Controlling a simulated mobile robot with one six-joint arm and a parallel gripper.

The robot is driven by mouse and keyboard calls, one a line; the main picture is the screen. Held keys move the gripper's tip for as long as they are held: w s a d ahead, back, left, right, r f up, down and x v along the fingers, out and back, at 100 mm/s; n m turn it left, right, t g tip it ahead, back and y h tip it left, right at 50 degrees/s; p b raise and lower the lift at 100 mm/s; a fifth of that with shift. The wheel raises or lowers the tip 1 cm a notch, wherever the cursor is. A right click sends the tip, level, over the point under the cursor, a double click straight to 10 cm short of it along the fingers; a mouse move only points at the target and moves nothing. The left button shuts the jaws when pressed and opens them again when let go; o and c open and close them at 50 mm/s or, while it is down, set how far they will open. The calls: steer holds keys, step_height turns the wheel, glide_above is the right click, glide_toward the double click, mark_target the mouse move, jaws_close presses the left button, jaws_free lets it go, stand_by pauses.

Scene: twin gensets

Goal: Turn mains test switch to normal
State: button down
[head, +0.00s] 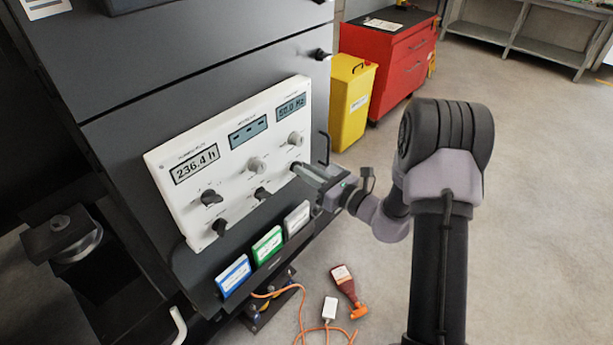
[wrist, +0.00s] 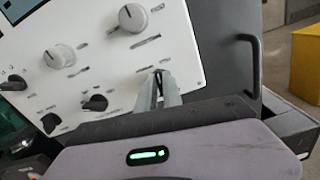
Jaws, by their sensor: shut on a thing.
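A white control panel (head: 228,188) with displays and two rows of knobs is on the dark cabinet front; it also fills the upper left of the wrist view (wrist: 95,45). My gripper (head: 302,170) reaches the panel from the right. Its fingers (wrist: 160,82) are shut on the lower right switch of the panel, which they mostly hide. The labels are too small to read, so I cannot confirm this is the mains test switch or tell its position. Two black lower switches, the middle one (wrist: 95,103) and the left one (wrist: 50,122), are free of the gripper.
Blue (head: 233,276), green (head: 267,244) and white (head: 297,219) cards sit below the panel. A dark handle (wrist: 252,65) stands close to the right of my gripper. A yellow bin (head: 351,101) and red cabinet (head: 392,62) stand behind.

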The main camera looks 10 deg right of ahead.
steer(key=shift+s+a+f+n+b, duration=0.1)
steer(key=shift+n+b, duration=1.75)
steer(key=shift+n, duration=0.05)
steer(key=shift+s+a+f+n+b, duration=0.1)
steer(key=shift+n+b, duration=1.7)
steer(key=shift+n, duration=0.1)
steer(key=shift+r, duration=0.15)
steer(key=c, duration=1.5)
jaws_free()
steer(key=p+v, duration=0.2)
steer(key=v, duration=1.5)
steer(key=shift+d, duration=0.15)
